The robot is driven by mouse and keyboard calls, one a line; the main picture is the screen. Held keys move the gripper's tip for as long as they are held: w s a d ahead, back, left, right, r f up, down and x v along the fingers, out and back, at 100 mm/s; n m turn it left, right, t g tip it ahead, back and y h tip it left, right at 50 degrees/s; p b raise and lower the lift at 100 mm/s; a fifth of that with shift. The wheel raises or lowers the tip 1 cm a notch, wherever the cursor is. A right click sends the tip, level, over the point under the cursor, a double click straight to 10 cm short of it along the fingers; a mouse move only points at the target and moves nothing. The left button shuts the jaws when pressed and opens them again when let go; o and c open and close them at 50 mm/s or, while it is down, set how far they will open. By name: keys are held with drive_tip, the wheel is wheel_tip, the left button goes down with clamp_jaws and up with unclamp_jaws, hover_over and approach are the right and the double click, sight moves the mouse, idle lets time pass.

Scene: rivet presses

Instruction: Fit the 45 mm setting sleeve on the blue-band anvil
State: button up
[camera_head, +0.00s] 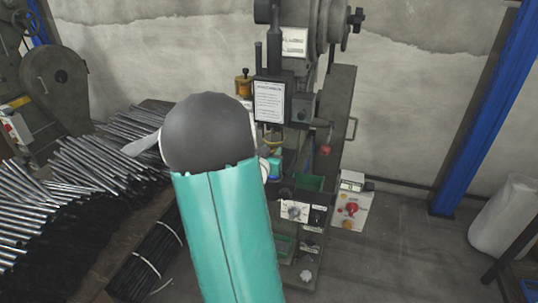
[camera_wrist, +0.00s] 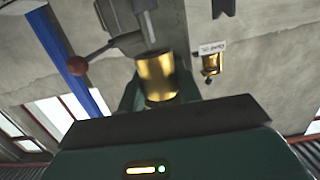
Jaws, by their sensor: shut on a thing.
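A shiny brass cylinder, which looks like the setting sleeve (camera_wrist: 157,76), is in the upper middle of the wrist view. My gripper (camera_wrist: 160,92) is shut on it, with a dark green finger on either side. The press (camera_head: 285,100) stands behind my arm in the head view, and part of it shows behind the sleeve in the wrist view. My arm hides the gripper and sleeve in the head view. I cannot make out a blue-band anvil in either view, and I cannot tell whether the sleeve touches anything.
Another brass piece (camera_wrist: 211,65) with a white label is right of the sleeve. A lever with a red-brown knob (camera_wrist: 78,66) is at left. A control box with a red knob (camera_head: 350,208) stands right of the press. Metal rods (camera_head: 105,155) lie piled at left.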

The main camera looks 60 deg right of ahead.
drive_tip(key=shift+r+x, duration=0.2)
drive_tip(key=shift+x, duration=1.2)
drive_tip(key=shift+d+f, duration=0.1)
drive_tip(key=shift+f, duration=1.35)
drive_tip(key=o, duration=1.3)
drive_tip(key=shift+f, duration=0.1)
drive_tip(key=v, duration=1.4)
drive_tip(key=shift+w, duration=0.1)
